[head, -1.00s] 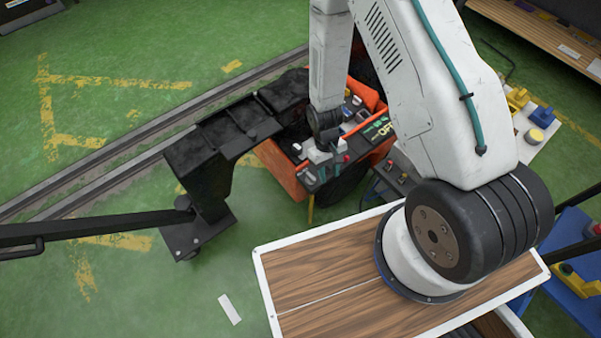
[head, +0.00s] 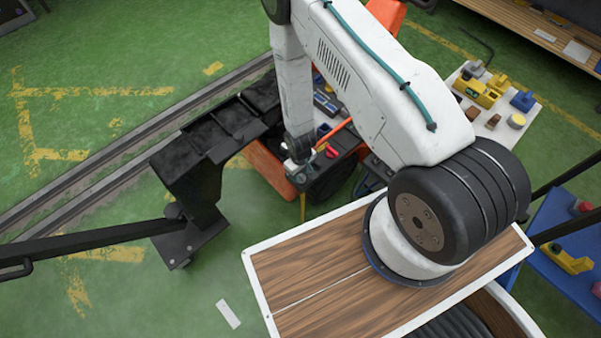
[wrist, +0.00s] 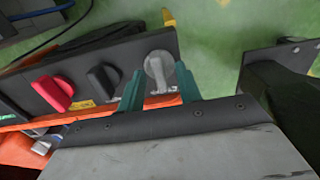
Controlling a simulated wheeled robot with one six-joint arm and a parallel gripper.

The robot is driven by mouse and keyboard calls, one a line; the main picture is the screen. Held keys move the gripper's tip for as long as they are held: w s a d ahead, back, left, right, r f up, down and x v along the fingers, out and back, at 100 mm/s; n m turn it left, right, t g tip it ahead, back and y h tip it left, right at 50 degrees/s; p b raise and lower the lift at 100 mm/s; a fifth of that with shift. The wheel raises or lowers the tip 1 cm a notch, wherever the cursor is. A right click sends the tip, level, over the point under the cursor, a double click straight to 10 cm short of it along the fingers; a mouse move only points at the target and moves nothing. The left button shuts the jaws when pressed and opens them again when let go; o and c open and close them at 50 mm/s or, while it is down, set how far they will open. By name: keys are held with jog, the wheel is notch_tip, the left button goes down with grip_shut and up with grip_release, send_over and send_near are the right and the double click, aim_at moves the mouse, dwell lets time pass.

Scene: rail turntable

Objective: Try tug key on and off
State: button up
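The tug key (wrist: 158,68) is a grey round-headed key or knob at the right end of a black control panel (wrist: 80,64) in the wrist view. My gripper (wrist: 160,72) has two teal fingers, one on each side of the key. The fingers stand apart, with what looks like a narrow gap to the key; contact is not clear. In the head view my gripper is low over the orange tug (head: 266,168), and my wrist hides the key.
A black knob (wrist: 103,80) and a red knob (wrist: 54,93) sit left of the key on the panel. A black frame (head: 190,170) stands left of the tug, beside the rail (head: 105,158). A parts board (head: 490,105) lies at right.

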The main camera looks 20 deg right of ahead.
jog(key=shift+f, duration=0.25)
grip_shut()
